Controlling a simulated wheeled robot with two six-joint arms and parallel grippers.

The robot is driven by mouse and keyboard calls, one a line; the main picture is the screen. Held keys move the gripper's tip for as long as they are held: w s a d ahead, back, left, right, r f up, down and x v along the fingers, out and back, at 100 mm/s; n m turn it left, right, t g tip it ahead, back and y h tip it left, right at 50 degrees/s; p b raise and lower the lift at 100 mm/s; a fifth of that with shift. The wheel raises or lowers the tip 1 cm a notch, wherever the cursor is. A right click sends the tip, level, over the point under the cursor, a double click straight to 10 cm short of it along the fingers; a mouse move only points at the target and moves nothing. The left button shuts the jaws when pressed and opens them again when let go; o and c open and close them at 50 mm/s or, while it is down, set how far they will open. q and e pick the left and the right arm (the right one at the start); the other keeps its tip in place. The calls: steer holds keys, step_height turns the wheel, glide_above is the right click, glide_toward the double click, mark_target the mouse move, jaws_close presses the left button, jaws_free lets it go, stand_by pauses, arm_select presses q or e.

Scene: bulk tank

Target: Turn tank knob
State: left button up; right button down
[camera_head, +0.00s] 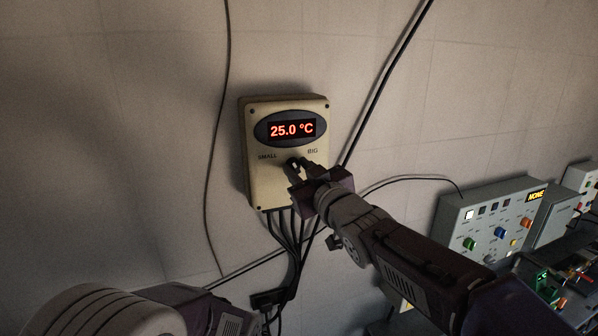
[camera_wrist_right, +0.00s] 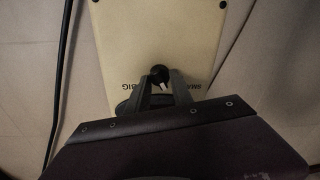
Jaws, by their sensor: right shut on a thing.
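A beige control box (camera_head: 263,190) hangs on the wall in the head view. Its red display (camera_head: 292,129) reads 25.0 °C, with the words SMALL and BIG printed below. My right gripper (camera_head: 299,166) is at the box's lower half, between those words, with its fingers shut on the dark knob. In the right wrist view the black knob (camera_wrist_right: 159,73) sits between the fingertips of my right gripper (camera_wrist_right: 158,80), and part of BIG shows beside it. The fingers hide much of the knob, so its exact angle is hard to tell. My left gripper is not in view.
Black cables (camera_head: 288,240) run down from the box's underside, and others cross the wall. A grey panel (camera_head: 470,222) with coloured knobs and a screen reading NONE stands at the right. The wall left of the box is mostly bare.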

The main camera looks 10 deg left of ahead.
steer(key=m+b, duration=0.1)
steer(key=m, duration=0.4)
steer(key=shift+t, duration=0.3)
steer(key=m+b, duration=0.1)
steer(key=m, duration=0.2)
steer(key=m+b, duration=0.2)
steer(key=shift+f+m+t+h+b, duration=0.1)
steer(key=shift+m+t+h+b, duration=0.2)
steer(key=shift+m, duration=0.1)
steer(key=m, duration=0.2)
steer(key=shift+m+b, duration=0.3)
steer(key=shift+b, duration=0.05)
steer(key=shift+m, duration=1.6)
steer(key=c, duration=1.2)
jaws_free()
steer(key=shift+o, duration=0.4)
steer(key=shift+w, duration=0.1)
